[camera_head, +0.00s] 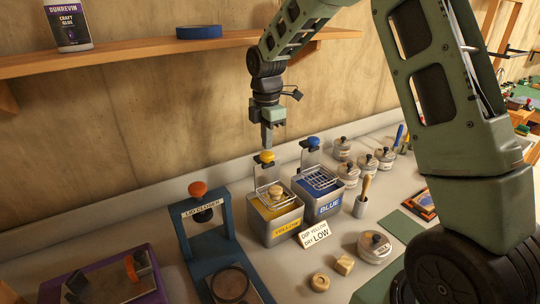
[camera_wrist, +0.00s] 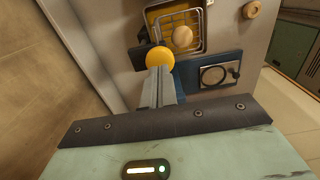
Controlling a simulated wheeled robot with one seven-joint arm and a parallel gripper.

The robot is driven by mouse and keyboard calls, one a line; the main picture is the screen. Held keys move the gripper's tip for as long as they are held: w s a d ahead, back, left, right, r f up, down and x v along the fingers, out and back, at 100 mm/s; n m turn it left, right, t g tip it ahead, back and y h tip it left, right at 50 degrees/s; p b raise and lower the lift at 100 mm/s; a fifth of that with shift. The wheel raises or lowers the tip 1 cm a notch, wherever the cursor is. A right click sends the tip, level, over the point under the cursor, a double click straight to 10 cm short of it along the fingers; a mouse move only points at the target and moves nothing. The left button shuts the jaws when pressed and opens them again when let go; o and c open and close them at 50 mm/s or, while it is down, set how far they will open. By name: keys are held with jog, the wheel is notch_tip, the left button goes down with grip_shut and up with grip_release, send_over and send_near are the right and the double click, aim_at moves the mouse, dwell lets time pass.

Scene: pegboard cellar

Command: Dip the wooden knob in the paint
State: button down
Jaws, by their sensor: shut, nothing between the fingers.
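The round wooden knob (camera_head: 275,191) sits in the wire basket of the yellow paint tank (camera_head: 285,225); it also shows in the wrist view (camera_wrist: 182,37). I cannot tell whether it touches the paint. A yellow ball handle (camera_head: 267,157) tops the upright rod behind that basket. My gripper (camera_head: 267,146) is shut and empty, pointing down just over the yellow ball. In the wrist view the closed fingertips (camera_wrist: 160,72) appear at the ball (camera_wrist: 160,57); contact is unclear. A card (camera_head: 314,234) reads "DIP YELLOW, DRY LOW".
The blue tank (camera_head: 323,204), with its blue ball handle (camera_head: 313,141), stands close on the right. A blue lid-closer press (camera_head: 206,240) stands left. Loose wooden pieces (camera_head: 320,282) (camera_head: 344,265), a round tin (camera_head: 374,247) and a brush cup (camera_head: 361,207) are at front and right. A shelf (camera_head: 130,55) runs behind.

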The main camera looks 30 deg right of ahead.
aim_at(267, 162)
jog(key=shift+f, duration=0.2)
dwell(0.5)
jog(key=shift+f+b, duration=2.55)
jog(key=shift+f, duration=2.25)
jog(key=shift+r, duration=0.1)
jog(key=shift+r+p, duration=4.25)
jog(key=shift+r, duration=0.65)
jog(key=shift+r+p, duration=2.1)
jog(key=shift+r, duration=0.4)
